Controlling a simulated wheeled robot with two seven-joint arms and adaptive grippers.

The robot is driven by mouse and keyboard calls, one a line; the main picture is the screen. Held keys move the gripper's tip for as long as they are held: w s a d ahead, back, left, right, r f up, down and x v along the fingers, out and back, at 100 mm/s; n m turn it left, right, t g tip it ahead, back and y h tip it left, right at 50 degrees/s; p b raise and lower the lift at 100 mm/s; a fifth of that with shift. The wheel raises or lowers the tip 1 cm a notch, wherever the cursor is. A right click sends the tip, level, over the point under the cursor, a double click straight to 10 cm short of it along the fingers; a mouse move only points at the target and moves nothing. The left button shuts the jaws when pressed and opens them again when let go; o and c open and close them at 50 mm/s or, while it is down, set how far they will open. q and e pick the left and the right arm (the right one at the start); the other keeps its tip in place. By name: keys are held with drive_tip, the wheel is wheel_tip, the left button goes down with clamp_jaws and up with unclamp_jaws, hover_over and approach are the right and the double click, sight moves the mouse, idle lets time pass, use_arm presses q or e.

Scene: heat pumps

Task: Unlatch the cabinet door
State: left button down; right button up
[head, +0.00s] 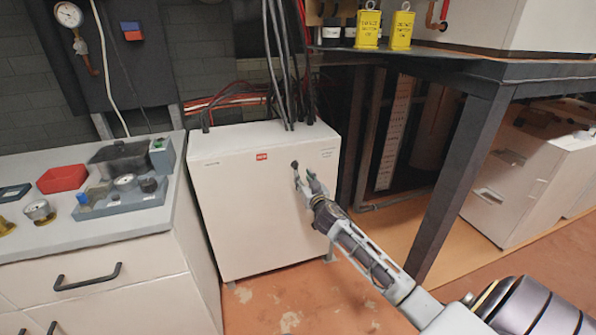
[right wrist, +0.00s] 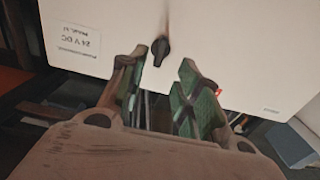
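The white cabinet (head: 245,215) stands on the floor in the middle of the head view. A small black latch knob (head: 294,165) sits near the upper right of its front. In the right wrist view the black latch (right wrist: 160,50) is on the pale cabinet face (right wrist: 230,45), ahead of and between the fingertips. My right gripper (head: 307,183) is at the cabinet front, just below and right of the latch. In the right wrist view its fingers (right wrist: 162,70) are apart with nothing between them. I cannot tell whether a fingertip touches the panel. My left gripper is not in view.
A grey counter (head: 100,222) with a red bin (head: 62,179) and a tool tray stands left of the cabinet. A dark metal bench leg (head: 462,175) rises at the right. Cables (head: 283,70) run down to the cabinet top. The floor in front is clear.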

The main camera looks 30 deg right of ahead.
sight(297, 168)
drive_tip(key=shift+b+x, duration=0.35)
drive_tip(key=shift+x, duration=2.6)
drive_tip(key=shift+w+d, duration=0.15)
drive_tip(key=shift+w, duration=0.2)
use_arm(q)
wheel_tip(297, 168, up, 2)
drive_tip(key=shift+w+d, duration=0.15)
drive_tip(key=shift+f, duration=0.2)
use_arm(e)
clamp_jaws()
